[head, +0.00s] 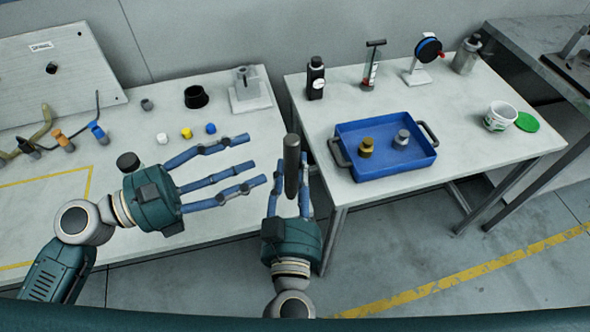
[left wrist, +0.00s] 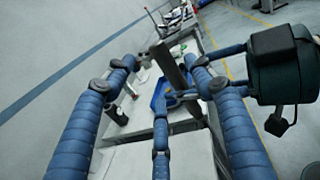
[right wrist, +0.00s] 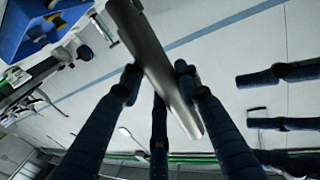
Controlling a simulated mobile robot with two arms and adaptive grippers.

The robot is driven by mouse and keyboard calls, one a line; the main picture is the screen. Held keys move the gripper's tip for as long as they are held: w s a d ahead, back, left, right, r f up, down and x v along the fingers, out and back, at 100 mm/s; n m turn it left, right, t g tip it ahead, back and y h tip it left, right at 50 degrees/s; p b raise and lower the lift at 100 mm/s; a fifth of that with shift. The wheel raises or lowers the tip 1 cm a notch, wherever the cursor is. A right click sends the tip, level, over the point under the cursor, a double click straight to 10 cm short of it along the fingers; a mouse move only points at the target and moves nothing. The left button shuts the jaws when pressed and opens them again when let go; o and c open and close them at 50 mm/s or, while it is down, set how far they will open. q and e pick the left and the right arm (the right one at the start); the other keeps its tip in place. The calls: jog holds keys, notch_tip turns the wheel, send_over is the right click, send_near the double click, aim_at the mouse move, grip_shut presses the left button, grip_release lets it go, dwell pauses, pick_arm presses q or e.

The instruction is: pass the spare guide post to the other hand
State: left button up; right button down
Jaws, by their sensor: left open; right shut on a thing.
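The guide post (head: 292,162) is a dark grey cylinder. My right gripper (head: 290,190) is shut on it and holds it upright in the head view, in front of the gap between the two tables. The right wrist view shows the post (right wrist: 152,60) between the blue fingers. My left gripper (head: 254,160) is open and empty, its fingers pointing right towards the post, with a small gap in the head view. In the left wrist view the post (left wrist: 173,68) appears between the spread fingertips; its depth there is unclear.
A blue tray (head: 397,174) with a brass and a grey piece stands on the right table (head: 530,143). Bottles and a reel stand behind it. The left table (head: 225,240) holds small caps, a black cup (head: 196,97) and a grey block (head: 250,97).

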pick_arm(q)
jog(key=s+a+f+m+g+y, duration=0.2)
jog(key=s+a+f+m+y, duration=0.15)
jog(key=f, duration=1.35)
jog(key=s+a+f+m+g+y, duration=0.1)
jog(key=s+a+f+m+y, duration=0.3)
jog(key=f, duration=1.2)
jog(key=s+a+f+m+g+y, duration=0.25)
jog(key=a+f, duration=0.25)
jog(key=f, duration=1.2)
jog(key=s+a+f+m+y, duration=0.2)
jog(key=s+f+m, duration=0.1)
jog(key=s+f, duration=0.35)
jog(key=s+a+f+m+y, duration=0.2)
jog(key=s+f+m+y, duration=0.15)
jog(key=s+f, duration=0.3)
jog(key=s+d+f+m+g, duration=0.1)
jog(key=s+d+f+m, duration=0.2)
jog(key=s+m, duration=0.6)
notch_tip(320, 180, down, 3)
jog(key=shift+s+r+g, duration=0.2)
jog(key=shift+s+g, duration=0.15)
jog(key=shift+s, duration=0.1)
